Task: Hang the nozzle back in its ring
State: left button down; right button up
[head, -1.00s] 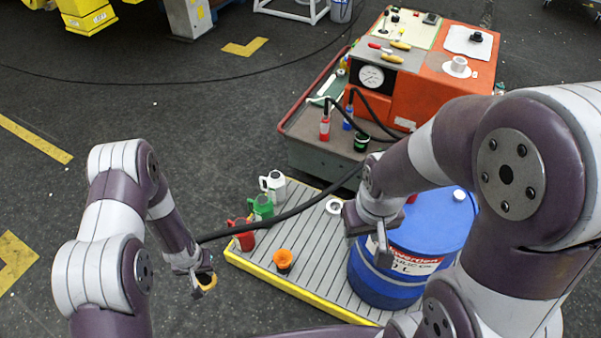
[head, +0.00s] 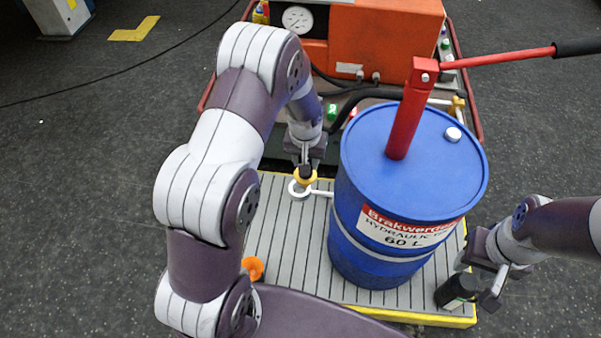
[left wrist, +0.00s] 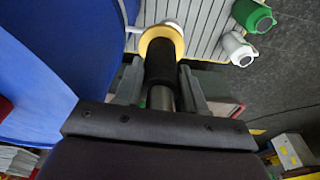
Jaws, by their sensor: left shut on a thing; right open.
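The nozzle (head: 305,177) is black with a yellow collar. My left gripper (head: 306,164) is shut on it, and in the left wrist view the nozzle (left wrist: 161,65) lies between both fingers. The white ring (head: 299,193) sticks out on a short white arm from the left side of the blue drum (head: 385,228). The nozzle overlaps the ring in the head view; I cannot tell whether its tip is inside or just above. In the left wrist view the collar covers most of the ring. My right gripper (head: 479,282) is open, right of the drum.
A dark container (head: 456,291) stands beside my right gripper at the pallet (head: 300,258) edge. A red pump lever (head: 408,112) rises from the drum. An orange cup (head: 253,268) is on the pallet. Green (left wrist: 252,15) and white (left wrist: 238,50) jugs show in the left wrist view.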

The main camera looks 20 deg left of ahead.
pick_arm(q)
jog(key=w+a+f+n+b, duration=0.2)
jog(key=f+n, duration=0.2)
jog(key=f, duration=0.3)
jog(key=w+a+f+n+y+b, duration=0.1)
jog(key=w+a+f+n+b, duration=0.1)
jog(key=f, duration=0.4)
jog(key=shift+w+f+n+g, duration=0.35)
jog(key=shift+w+n, duration=0.25)
jog(key=shift+n, duration=0.6)
jog(key=shift+a, duration=0.1)
jog(key=shift+s+d, duration=0.15)
jog(key=shift+d, duration=0.05)
jog(key=shift+f+b, duration=0.5)
jog(key=shift+f, duration=0.05)
jog(key=c, duration=0.9)
grip_release()
jog(key=shift+c, duration=0.2)
